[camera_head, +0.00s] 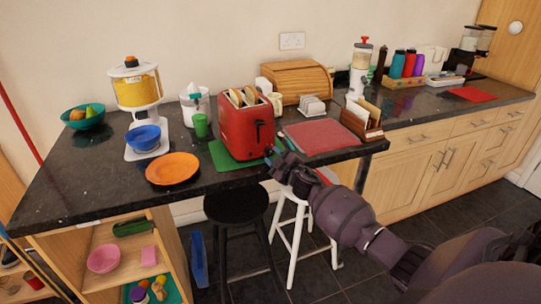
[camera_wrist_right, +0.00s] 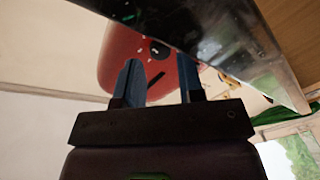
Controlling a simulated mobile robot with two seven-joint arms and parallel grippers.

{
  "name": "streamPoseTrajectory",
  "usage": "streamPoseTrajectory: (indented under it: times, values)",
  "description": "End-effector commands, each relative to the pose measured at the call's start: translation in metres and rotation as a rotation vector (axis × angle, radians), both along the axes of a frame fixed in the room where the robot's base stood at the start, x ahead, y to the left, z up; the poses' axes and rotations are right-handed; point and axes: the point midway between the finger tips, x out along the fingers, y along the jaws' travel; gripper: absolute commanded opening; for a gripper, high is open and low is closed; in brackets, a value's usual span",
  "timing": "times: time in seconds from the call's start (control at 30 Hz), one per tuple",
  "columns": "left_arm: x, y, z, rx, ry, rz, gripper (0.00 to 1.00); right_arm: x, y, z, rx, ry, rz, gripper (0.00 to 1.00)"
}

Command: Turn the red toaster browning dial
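The red toaster (camera_head: 238,130) stands on the dark counter with bread slices (camera_head: 243,97) in its top. In the right wrist view, which looks upside down, its red end face (camera_wrist_right: 120,55) shows a round black dial (camera_wrist_right: 159,49) and a dark slot (camera_wrist_right: 156,80). My right gripper (camera_head: 280,150) is at the toaster's lower right end, near the counter's front edge. In the wrist view its two blue fingers (camera_wrist_right: 158,62) are apart with nothing between them; the dial appears just beyond their tips. Contact cannot be told. My left gripper is not in view.
The dark counter edge (camera_wrist_right: 220,40) passes close to my right fingers. A red mat (camera_head: 320,136) and a wooden holder (camera_head: 366,123) lie right of the toaster. A green cup (camera_head: 200,125) and an orange plate (camera_head: 172,169) are left. Stools (camera_head: 236,203) stand below.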

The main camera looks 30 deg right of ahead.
Motion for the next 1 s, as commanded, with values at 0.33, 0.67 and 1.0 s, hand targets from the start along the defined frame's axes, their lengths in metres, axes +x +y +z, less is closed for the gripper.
streamPoseTrajectory:
  times: [0.33,0.67,1.0]
  values:
    - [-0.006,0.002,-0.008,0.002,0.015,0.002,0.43,0.022,-0.001,-0.001,0.000,0.001,-0.001,0.35]
    - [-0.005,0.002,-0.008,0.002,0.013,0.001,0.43,0.023,-0.001,0.000,0.000,0.000,0.000,0.24]
    - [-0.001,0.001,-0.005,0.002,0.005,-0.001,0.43,0.022,-0.001,0.000,-0.011,0.002,0.000,0.01]
